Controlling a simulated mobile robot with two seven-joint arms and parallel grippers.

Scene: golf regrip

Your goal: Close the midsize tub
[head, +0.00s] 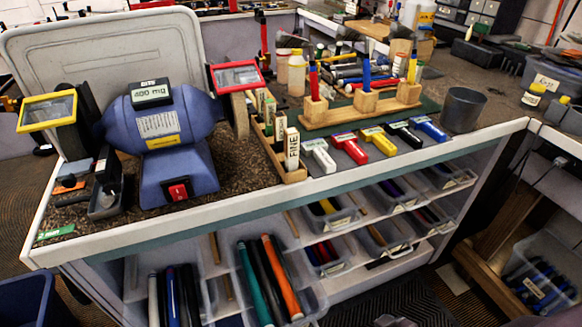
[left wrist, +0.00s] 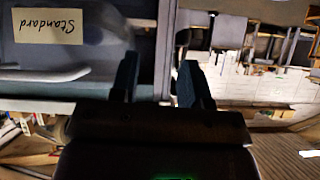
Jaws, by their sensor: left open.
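Several open clear tubs of grips sit on the shelves under the bench in the head view. Their labels are too small to read there, so I cannot tell which is the midsize tub. A front tub (head: 240,300) with teal, dark and orange grips extends out low in the middle. A smaller tub (head: 347,222) sits on the upper shelf. In the left wrist view, a tub with an upside-down "Standard" label (left wrist: 45,26) is at upper left. My right gripper is not visible.
The bench top holds a blue grinder (head: 165,135), a wooden rack (head: 365,105), several colored clamps and a dark cup (head: 462,110). A wooden frame (head: 495,280) and another tub (head: 540,290) stand at lower right. A blue bin (head: 30,300) is at lower left.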

